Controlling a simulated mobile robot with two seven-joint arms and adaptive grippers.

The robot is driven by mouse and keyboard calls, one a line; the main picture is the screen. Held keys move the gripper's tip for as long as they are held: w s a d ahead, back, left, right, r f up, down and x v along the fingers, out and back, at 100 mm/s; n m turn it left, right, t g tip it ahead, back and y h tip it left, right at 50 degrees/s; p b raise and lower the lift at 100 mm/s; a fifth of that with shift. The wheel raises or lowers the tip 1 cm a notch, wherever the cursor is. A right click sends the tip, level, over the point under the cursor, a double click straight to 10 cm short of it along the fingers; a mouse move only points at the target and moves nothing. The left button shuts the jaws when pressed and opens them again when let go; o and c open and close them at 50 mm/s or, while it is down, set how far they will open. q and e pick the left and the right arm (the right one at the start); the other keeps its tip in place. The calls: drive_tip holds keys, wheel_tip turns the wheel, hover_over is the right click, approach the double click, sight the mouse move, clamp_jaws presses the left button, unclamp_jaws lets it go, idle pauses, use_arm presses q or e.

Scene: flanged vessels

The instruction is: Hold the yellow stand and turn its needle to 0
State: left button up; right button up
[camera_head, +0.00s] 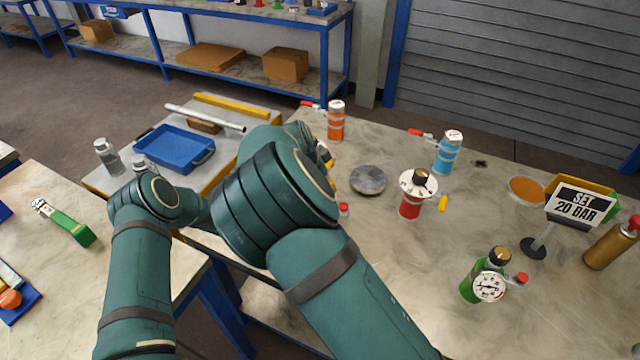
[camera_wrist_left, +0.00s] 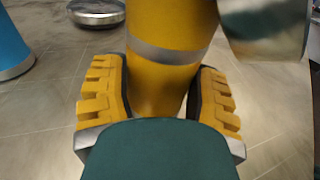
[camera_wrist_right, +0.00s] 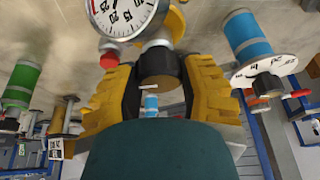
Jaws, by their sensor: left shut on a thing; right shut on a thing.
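The yellow stand (camera_wrist_left: 170,22) is an upright yellow cylinder with a grey band. My left gripper (camera_wrist_left: 162,95) is shut around its body in the left wrist view. In the right wrist view, the stand's white gauge dial (camera_wrist_right: 124,14) is cut off by the top edge; its numbers show, but I cannot tell where the needle points. My right gripper (camera_wrist_right: 158,85) is shut on the stand's dark knob (camera_wrist_right: 157,67), below the dial in that view. A red cap (camera_wrist_right: 109,60) is beside it. In the head view my arms hide most of the stand and both grippers.
An orange vessel (camera_head: 336,122), a blue vessel (camera_head: 447,153), a red vessel (camera_head: 410,205) and a green gauge stand (camera_head: 470,288) share the table. A grey disc (camera_head: 368,180) lies nearby. A "SET 20 BAR" sign (camera_head: 580,203) stands at right.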

drive_tip(key=shift+f, duration=0.1)
drive_tip(key=o, duration=1.2)
drive_tip(key=v, duration=1.2)
drive_tip(key=shift+w, duration=0.1)
